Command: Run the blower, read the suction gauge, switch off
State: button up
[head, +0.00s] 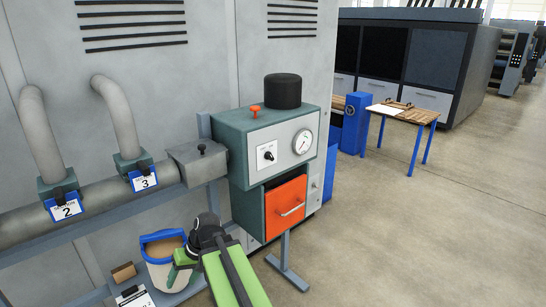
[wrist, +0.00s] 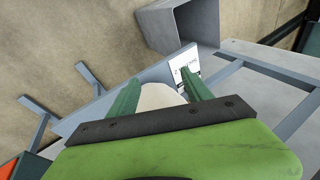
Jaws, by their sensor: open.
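The teal and grey blower unit (head: 243,135) stands right of centre in the head view, with a black cylinder (head: 283,91) on top. Its front has a round white suction gauge (head: 303,142), whose needle is too small to read. A black switch (head: 268,156) sits on a white plate left of the gauge; its setting is unclear. Below is an orange drawer front (head: 286,208) with a handle. My gripper (wrist: 162,88) is open in the wrist view, low and left of the blower in the head view. A pale rounded thing (wrist: 160,97) shows between the fingers, apparently beyond them.
An orange knob (head: 255,112) tops the unit's left side. Pipes with blue tags 2 (head: 66,208) and 3 (head: 144,180) run left. A blue-rimmed bucket (head: 163,244) and a brown block (head: 124,272) are near my arm. A wooden table (head: 411,112) stands behind. Floor at right is clear.

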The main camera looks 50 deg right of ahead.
jog(key=w+d+r+m+t+y+p, duration=0.1)
jog(key=d+r+m+t, duration=0.2)
jog(key=d, duration=0.4)
jog(key=d+r+t, duration=0.2)
jog(key=d+r, duration=0.3)
jog(key=d, duration=0.2)
jog(key=m+t+h+p, duration=0.2)
jog(key=m+t+h, duration=0.5)
jog(key=t, duration=0.3)
send_near(272, 157)
jog(key=shift+y, duration=0.3)
jog(key=w, duration=0.6)
jog(key=w+d, duration=0.1)
jog(key=w, duration=0.2)
jog(key=shift+d, duration=0.1)
